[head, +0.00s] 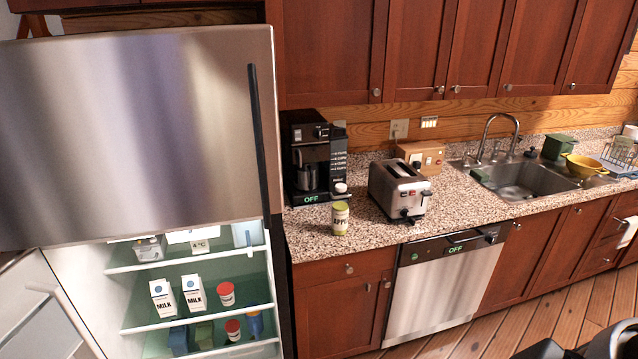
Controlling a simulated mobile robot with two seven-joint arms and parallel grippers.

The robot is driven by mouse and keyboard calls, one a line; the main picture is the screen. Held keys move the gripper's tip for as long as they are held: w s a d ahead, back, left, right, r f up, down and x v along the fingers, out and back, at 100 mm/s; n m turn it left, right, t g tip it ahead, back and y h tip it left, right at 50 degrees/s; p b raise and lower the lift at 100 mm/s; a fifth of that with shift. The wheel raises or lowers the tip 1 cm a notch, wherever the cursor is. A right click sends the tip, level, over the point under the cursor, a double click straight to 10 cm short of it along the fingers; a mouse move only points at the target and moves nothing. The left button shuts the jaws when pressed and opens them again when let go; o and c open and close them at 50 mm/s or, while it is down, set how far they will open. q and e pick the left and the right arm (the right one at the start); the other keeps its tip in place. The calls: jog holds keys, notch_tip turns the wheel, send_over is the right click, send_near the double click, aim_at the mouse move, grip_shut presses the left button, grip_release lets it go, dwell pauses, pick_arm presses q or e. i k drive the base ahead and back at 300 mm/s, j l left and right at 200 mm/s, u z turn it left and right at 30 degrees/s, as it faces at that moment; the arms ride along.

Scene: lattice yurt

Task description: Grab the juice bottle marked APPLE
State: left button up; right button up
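A small container with a pale yellow-green lid (341,217) stands upright on the granite counter, near its front edge and left of the toaster. Its label shows letters that look like "APPL", with the rest turned out of sight. A white-capped dark bottle (340,189) stands behind it beside the coffee maker; I cannot read a label on it. No gripper fingers show in the head view. Dark parts that look like my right arm enter at the lower right corner, far from the counter items.
The toaster (399,190) and coffee maker (306,160) flank the labelled container. The fridge (140,135) has its lower compartment open, with milk cartons (163,299) and red-lidded jars (226,294) inside. A dishwasher (440,285) and sink (525,180) lie to the right.

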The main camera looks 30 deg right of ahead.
aim_at(340, 202)
jog(key=z, duration=1.05)
